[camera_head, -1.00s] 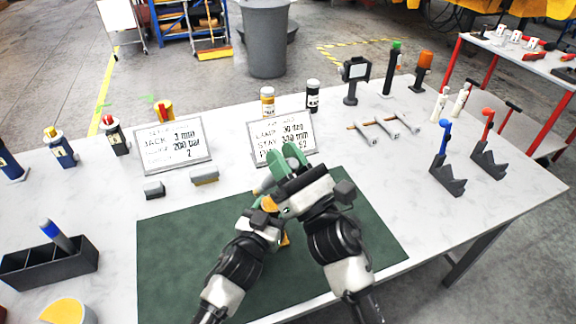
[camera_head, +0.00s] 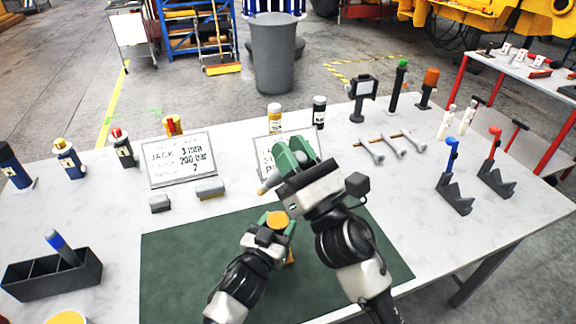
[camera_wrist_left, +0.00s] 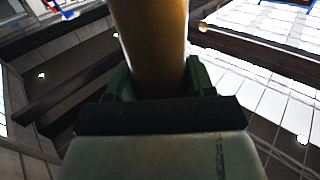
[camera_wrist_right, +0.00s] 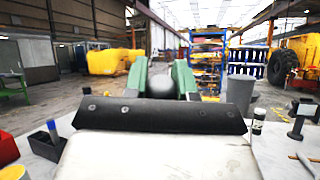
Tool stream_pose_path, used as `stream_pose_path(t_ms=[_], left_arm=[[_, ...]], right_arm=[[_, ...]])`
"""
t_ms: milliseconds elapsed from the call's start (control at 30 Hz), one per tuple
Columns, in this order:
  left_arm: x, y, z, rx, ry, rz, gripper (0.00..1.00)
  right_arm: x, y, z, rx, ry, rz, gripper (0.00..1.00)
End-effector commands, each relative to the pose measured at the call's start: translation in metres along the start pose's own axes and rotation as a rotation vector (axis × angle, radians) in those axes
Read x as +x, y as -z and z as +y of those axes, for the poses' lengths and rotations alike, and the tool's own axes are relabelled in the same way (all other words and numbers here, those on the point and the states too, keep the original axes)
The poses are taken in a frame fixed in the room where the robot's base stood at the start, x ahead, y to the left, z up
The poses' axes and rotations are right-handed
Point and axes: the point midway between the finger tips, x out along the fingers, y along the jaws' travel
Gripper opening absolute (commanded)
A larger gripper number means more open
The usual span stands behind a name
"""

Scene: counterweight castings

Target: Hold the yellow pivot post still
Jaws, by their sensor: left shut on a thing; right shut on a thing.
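The yellow pivot post shows its round top (camera_head: 277,218) in the head view, above the green mat. My left gripper (camera_head: 283,228) is shut around it. In the left wrist view the post (camera_wrist_left: 152,40) is a yellow-brown cylinder between the green fingers (camera_wrist_left: 160,80). The post's lower part is mostly hidden by my left gripper and arm. My right gripper (camera_head: 290,160) is above and behind the post, apart from its top in the picture. It is shut on a grey rounded thing (camera_wrist_right: 160,86), seen end-on in the right wrist view; what it is I cannot tell.
The green mat (camera_head: 190,260) is bare left of my arms. Behind it are two small grey blocks, a JACK sign (camera_head: 181,160) and a second sign (camera_head: 268,152), partly covered by my right gripper. A dark bin (camera_head: 52,275) stands left; blue- and red-topped stands (camera_head: 455,190) stand right.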

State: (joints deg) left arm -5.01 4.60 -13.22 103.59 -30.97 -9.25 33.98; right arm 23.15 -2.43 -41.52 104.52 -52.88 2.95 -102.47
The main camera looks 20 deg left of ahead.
Motion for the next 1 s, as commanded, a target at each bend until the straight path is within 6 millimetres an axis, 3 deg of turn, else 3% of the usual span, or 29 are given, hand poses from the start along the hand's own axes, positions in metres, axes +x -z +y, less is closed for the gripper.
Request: stream_pose_path(t_ms=[67, 100, 267, 667, 1000], left_arm=[[0.000, 0.001, 0.000, 0.001, 0.000, 0.002, 0.11], [0.000, 0.001, 0.000, 0.001, 0.000, 0.002, 0.58], [0.000, 0.001, 0.000, 0.000, 0.000, 0.001, 0.83], [-0.009, -0.001, 0.000, 0.000, 0.000, -0.002, 0.83], [-0.077, -0.001, 0.000, -0.002, 0.001, -0.003, 0.83]], right_arm=[[0.000, 0.000, 0.000, 0.000, 0.000, 0.000, 0.02], [0.000, 0.000, 0.000, 0.000, 0.000, 0.000, 0.02], [0.000, 0.000, 0.000, 0.000, 0.000, -0.001, 0.02], [0.000, 0.000, 0.000, 0.000, 0.000, -0.001, 0.02], [0.000, 0.000, 0.000, 0.000, 0.000, -0.001, 0.02]])
